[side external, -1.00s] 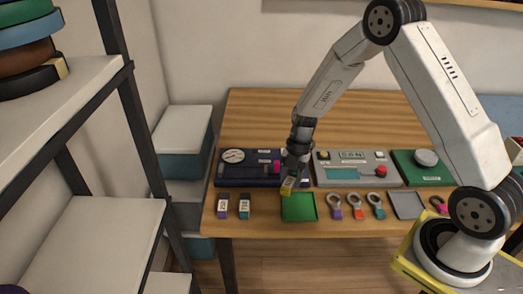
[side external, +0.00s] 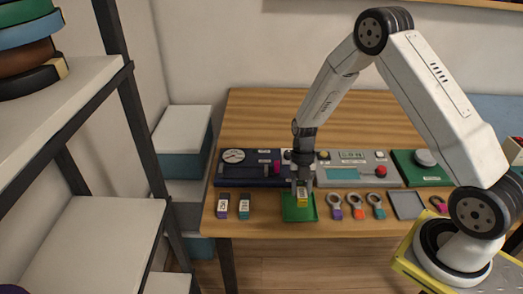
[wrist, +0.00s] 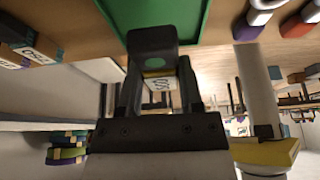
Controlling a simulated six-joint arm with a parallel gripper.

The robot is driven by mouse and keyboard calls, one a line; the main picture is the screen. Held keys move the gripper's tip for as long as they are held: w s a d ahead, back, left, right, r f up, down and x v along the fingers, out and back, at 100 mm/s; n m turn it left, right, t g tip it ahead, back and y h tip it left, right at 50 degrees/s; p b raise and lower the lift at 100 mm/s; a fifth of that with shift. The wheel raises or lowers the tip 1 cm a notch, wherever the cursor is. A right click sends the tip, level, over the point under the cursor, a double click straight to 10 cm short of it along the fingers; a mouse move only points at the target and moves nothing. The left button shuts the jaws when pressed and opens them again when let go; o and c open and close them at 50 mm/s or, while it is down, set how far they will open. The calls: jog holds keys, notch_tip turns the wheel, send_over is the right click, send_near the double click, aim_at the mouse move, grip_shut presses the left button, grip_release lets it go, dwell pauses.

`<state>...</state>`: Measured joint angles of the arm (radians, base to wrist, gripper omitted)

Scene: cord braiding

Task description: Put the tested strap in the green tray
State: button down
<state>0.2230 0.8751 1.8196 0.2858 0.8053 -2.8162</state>
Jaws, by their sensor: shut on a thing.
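The strap (side external: 302,199) is a small folded yellow piece with a white label. My gripper (side external: 301,186) is shut on it and points down over the green tray (side external: 289,214). The strap hangs over the middle of the tray, and I cannot tell whether it touches the tray floor. In the wrist view, the strap's label (wrist: 159,83) shows between my gripper's dark fingers (wrist: 156,92), and the green tray (wrist: 190,20) shows beyond them.
Several ring-ended pieces (side external: 357,207) and a grey tray (side external: 406,206) lie to the right. A dark gauge panel (side external: 235,170) and a grey tester (side external: 358,172) stand behind.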

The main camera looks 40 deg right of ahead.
jog(key=shift+f, duration=2.15)
jog(key=shift+f, duration=0.3)
jog(key=shift+c, duration=0.9)
grip_release()
jog(key=shift+r, duration=0.15)
jog(key=shift+r, duration=1.35)
jog(key=shift+r, duration=4)
